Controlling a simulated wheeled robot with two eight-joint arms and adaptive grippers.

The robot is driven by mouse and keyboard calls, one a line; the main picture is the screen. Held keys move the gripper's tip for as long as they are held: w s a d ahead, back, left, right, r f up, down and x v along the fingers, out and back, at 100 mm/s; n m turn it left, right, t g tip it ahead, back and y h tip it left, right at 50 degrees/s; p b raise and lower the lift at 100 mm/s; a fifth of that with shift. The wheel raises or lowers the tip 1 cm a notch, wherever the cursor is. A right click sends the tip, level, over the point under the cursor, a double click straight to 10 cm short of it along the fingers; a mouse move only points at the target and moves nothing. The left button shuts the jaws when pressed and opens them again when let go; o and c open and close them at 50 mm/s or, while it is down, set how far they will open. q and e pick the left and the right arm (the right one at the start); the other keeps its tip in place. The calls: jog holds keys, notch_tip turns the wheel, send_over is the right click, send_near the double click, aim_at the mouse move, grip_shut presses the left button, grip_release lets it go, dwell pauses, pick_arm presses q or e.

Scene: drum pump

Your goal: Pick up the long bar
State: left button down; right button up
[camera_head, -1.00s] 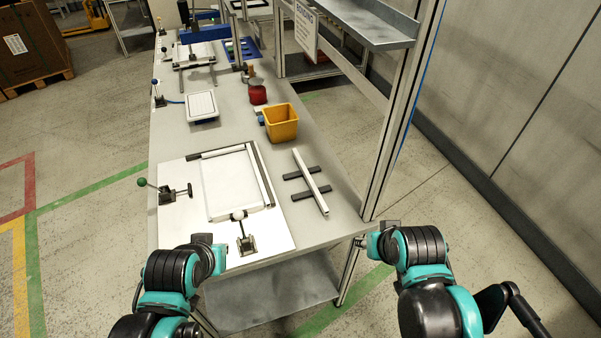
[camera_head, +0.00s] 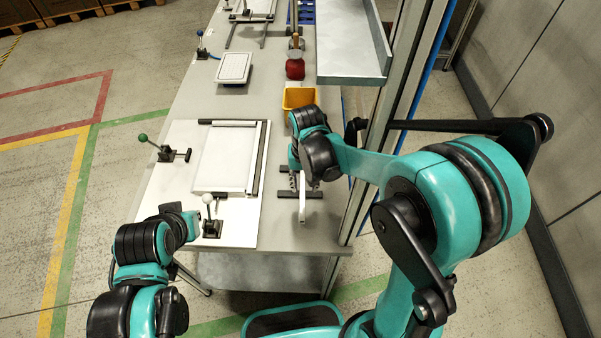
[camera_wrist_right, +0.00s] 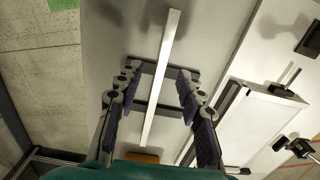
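The long bar (camera_head: 302,204) is a pale, straight bar lying across two dark supports (camera_head: 312,194) on the table, right of the white fixture plate. Its far part is hidden under my right arm in the head view. In the right wrist view the long bar (camera_wrist_right: 161,75) runs lengthwise between the two fingers of my right gripper (camera_wrist_right: 158,74). These fingers are spread apart, with a gap on each side of the bar. In the head view my right gripper (camera_head: 296,180) is above the bar, partly hidden by its wrist. My left gripper (camera_head: 186,220) is near the table's front left; its fingers are unclear.
The white plate (camera_head: 182,225) carries a rectangular frame (camera_head: 227,158) and toggle clamps (camera_head: 210,226). A yellow bin (camera_head: 297,97) stands beyond the bar. An upright post (camera_head: 394,125) and a grey shelf (camera_head: 349,55) bound the right side.

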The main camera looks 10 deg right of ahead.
aim_at(302, 198)
jog(key=f, duration=0.1)
jog(key=f+b, duration=0.1)
jog(key=f, duration=0.1)
jog(key=shift+a, duration=0.2)
jog(key=f, duration=0.1)
jog(key=f+b, duration=0.1)
jog(key=f, duration=0.2)
jog(key=shift+w+a+f+b, duration=0.1)
jog(key=shift+w+f+b, duration=0.2)
jog(key=shift+f+b, duration=0.1)
jog(key=shift+r, duration=0.15)
grip_shut()
